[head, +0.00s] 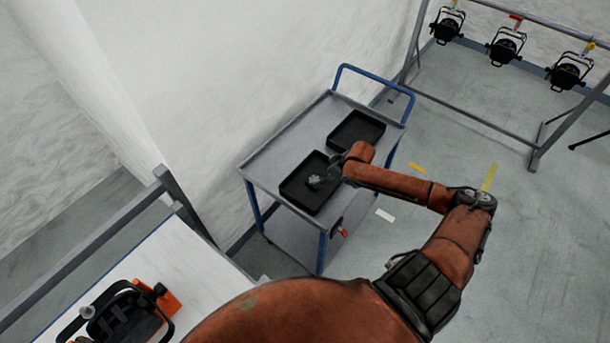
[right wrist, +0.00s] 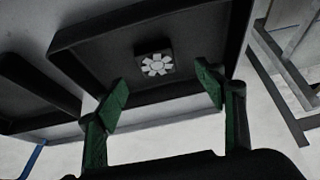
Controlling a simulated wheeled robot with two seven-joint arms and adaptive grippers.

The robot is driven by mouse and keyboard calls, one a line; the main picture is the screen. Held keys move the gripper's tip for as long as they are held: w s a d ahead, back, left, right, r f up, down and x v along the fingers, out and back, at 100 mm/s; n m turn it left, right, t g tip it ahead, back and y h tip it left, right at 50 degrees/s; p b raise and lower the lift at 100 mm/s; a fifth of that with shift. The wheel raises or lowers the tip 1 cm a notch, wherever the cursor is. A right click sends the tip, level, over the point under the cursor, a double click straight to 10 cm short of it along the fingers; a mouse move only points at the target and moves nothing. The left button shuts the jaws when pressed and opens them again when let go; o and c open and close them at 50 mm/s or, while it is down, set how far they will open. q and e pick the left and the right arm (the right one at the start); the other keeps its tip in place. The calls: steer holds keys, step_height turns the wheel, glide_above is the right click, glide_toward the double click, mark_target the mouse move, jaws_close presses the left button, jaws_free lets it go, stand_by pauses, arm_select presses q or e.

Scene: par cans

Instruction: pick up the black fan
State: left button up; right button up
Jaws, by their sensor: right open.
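The black fan (right wrist: 154,64), a small dark square with a pale bladed rotor, lies in a black tray (right wrist: 88,40) in the right wrist view. In the head view the fan (head: 314,181) shows as a small pale spot in the nearer black tray (head: 296,194) on the cart, partly beside my gripper. My right gripper (head: 325,177) is over that tray. In the right wrist view its green fingers (right wrist: 165,92) are wide apart, with the fan seen beyond and between them and nothing held. My left gripper is out of view.
A second black tray (head: 356,131) sits farther back on the grey cart (head: 262,160) with a blue handle (head: 372,74). The cart stands by a white wall. Several par cans (head: 503,47) hang from a rail at upper right. A white table (head: 165,262) with a black and orange fixture is at lower left.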

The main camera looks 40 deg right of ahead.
mark_target(315, 181)
steer(key=shift+w+d+f, duration=0.15)
steer(key=shift+w+d, duration=0.15)
steer(key=shift+w+f, duration=0.2)
steer(key=shift+f, duration=0.1)
steer(key=x, duration=0.2)
steer(key=shift+w+a+f, duration=0.25)
steer(key=shift+w+a, duration=0.05)
steer(key=x, duration=0.2)
steer(key=shift+w+f, duration=0.2)
steer(key=shift+f, duration=0.1)
steer(key=shift+w+f, duration=0.15)
steer(key=shift+f, duration=0.3)
steer(key=shift+c, duration=1.2)
steer(key=c, duration=0.6)
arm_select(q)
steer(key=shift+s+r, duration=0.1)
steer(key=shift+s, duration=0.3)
arm_select(e)
steer(key=c, duration=0.4)
